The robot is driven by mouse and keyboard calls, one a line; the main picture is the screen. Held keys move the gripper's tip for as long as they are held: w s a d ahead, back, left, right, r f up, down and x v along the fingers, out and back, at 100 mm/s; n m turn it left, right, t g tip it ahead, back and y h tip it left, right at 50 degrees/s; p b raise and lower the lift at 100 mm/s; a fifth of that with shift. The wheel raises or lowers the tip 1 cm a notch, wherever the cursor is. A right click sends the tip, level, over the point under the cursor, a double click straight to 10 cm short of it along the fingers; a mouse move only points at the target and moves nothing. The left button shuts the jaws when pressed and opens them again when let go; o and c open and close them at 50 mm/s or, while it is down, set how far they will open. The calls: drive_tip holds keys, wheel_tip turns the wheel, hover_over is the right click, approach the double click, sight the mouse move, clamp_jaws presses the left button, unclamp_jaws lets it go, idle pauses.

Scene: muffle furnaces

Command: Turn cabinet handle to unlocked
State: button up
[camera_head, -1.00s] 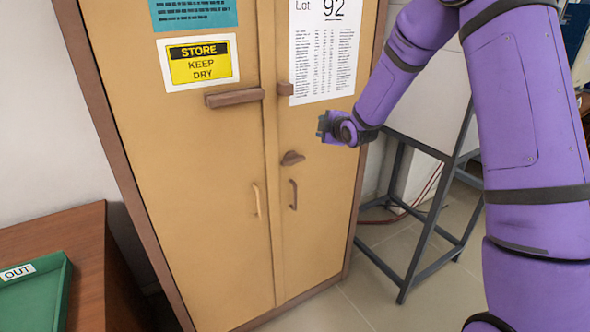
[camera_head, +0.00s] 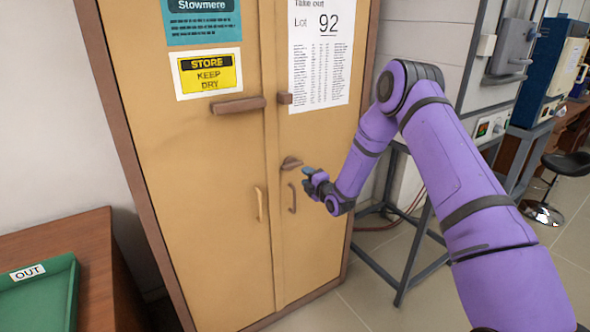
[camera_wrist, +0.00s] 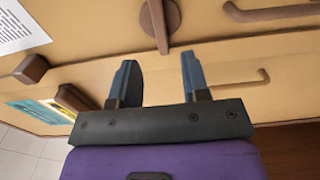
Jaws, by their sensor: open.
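The tan cabinet (camera_head: 225,160) stands shut with a brown frame. Its brown turn handle (camera_head: 291,163) sits on the right door near the middle seam, above the pull handles. In the wrist view the turn handle (camera_wrist: 158,22) shows a round base and a bar that points across the door towards the seam. My gripper (camera_head: 307,175) is just right of and below the handle in the head view. In the wrist view my gripper (camera_wrist: 158,62) is open, with the bar's end ahead, in line with the gap between its fingers. I cannot tell whether they touch.
Two slim pull handles, left (camera_head: 259,204) and right (camera_head: 292,197), are below. A brown bar (camera_head: 239,106) and small block (camera_head: 285,98) are above. A dark metal stand (camera_head: 400,270) is right of the cabinet. A wooden desk with a green tray (camera_head: 45,295) is at left.

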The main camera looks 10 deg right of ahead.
sight(294, 166)
drive_tip(key=x, duration=0.8)
drive_tip(key=shift+w, duration=0.15)
drive_tip(key=shift+c, duration=0.2)
clamp_jaws()
